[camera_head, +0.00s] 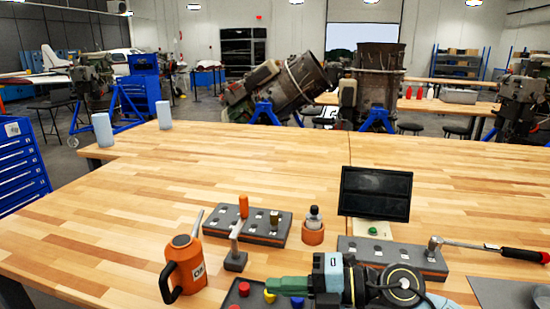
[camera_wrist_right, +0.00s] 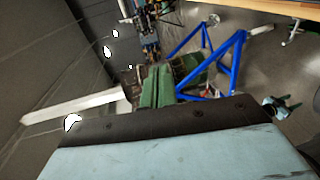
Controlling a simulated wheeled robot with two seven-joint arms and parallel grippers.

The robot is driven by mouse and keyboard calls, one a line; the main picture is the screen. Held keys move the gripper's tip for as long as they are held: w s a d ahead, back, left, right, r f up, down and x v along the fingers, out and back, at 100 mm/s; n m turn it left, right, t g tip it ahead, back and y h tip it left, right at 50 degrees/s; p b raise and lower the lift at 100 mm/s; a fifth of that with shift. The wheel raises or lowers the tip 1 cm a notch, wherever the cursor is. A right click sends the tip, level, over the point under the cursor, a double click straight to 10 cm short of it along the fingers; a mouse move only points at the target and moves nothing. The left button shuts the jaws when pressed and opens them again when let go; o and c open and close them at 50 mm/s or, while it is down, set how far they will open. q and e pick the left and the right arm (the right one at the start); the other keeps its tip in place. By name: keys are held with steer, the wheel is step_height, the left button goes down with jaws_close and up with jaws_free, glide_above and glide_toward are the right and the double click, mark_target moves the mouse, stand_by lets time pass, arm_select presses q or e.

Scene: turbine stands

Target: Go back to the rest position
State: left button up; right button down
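My right gripper (camera_head: 270,285) is low in the head view, at the near edge of the wooden table (camera_head: 250,170). Its green fingers point left, above a dark tray (camera_head: 243,295) with coloured pieces. In the right wrist view the green fingers (camera_wrist_right: 157,72) lie side by side, look shut and show nothing between them. My left gripper is not in the head view.
On the table stand an orange oil can (camera_head: 187,265), a grey tool block (camera_head: 265,222), a grey T-shaped tool (camera_head: 236,258), an orange cup with a bottle (camera_head: 313,232), a dark monitor (camera_head: 375,193) and a red-handled ratchet (camera_head: 490,247).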

step_height(320, 180, up, 5)
steer(key=m+t+y, duration=0.3)
steer(key=m+t, duration=0.2)
steer(key=t, duration=0.1)
steer(key=w+d+m+t+h, duration=0.3)
steer(key=d+m+t+h, duration=0.7)
steer(key=m, duration=0.4)
steer(key=s+d+f+m+g+h, duration=0.2)
steer(key=s+d+f+m+h, duration=0.1)
steer(key=d+f+m+h, duration=0.3)
steer(key=s+d+f+m+g+h, duration=0.3)
steer(key=f+m+h, duration=0.15)
steer(key=f, duration=0.35)
steer(key=s+d+f+m+g+y, duration=0.1)
steer(key=s+f+g, duration=0.45)
steer(key=s, duration=0.45)
steer(key=s+d+f+m+g+y, duration=0.1)
steer(key=s+f+m+g, duration=0.1)
steer(key=s+f+g, duration=0.45)
steer(key=s+f+b, duration=0.1)
steer(key=s+f, duration=0.1)
steer(key=f, duration=1.1)
steer(key=s+f+b, duration=0.2)
steer(key=f, duration=1)
steer(key=s+d+f+b, duration=0.1)
steer(key=s+d+f, duration=0.1)
steer(key=s+f, duration=1.5)
steer(key=shift+d+f+n+g+b, duration=0.25)
steer(key=shift+f+n+g+b, duration=0.15)
steer(key=shift+f, duration=0.2)
